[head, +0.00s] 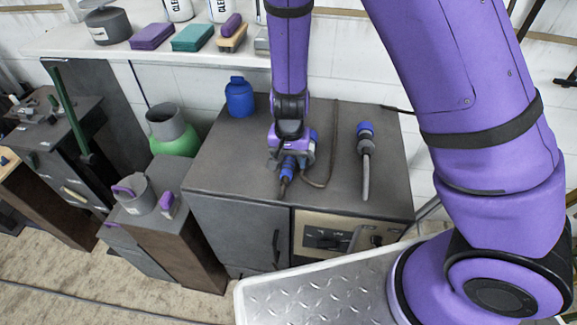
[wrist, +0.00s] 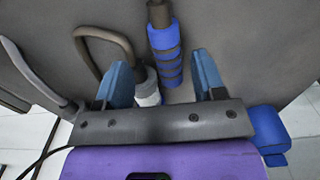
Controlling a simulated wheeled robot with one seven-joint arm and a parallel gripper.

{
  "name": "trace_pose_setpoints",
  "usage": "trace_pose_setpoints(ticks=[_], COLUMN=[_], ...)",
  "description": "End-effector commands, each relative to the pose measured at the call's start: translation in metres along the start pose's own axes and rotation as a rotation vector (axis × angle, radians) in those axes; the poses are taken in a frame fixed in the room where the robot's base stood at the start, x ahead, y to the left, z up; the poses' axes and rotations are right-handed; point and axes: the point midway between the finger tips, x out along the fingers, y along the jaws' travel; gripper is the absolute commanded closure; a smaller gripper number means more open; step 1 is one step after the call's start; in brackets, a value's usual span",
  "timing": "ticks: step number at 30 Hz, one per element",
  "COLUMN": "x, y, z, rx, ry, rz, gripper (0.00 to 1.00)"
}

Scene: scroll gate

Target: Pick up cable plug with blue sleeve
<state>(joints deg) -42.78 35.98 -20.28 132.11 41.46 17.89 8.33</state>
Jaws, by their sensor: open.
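A plug with a ribbed blue sleeve (wrist: 165,52) and a dark end lies on the grey cabinet top (head: 222,160). It shows in the head view (head: 288,166), just below my gripper. My gripper (head: 289,153) points down over it, open. A pale grey plug part (wrist: 147,88) shows close beside the left finger, partly hidden, by a looped brown cable (wrist: 108,38).
A blue bottle (head: 239,97) stands at the back left of the top. A shelf (head: 190,46) with cleaning items runs behind. The cabinet's front left top is clear.

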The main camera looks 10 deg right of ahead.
Motion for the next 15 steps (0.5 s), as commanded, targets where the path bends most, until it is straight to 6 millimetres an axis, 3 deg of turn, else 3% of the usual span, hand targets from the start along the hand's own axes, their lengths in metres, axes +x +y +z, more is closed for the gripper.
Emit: trace_pose_setpoints(ticks=[9, 15], x=[0.04, 0.046], y=[-0.005, -0.006], z=[0.004, 0.004], rx=[0.003, 0.0], ry=[-0.002, 0.0], rz=[0.001, 0.001], gripper=[0.37, 0.37])
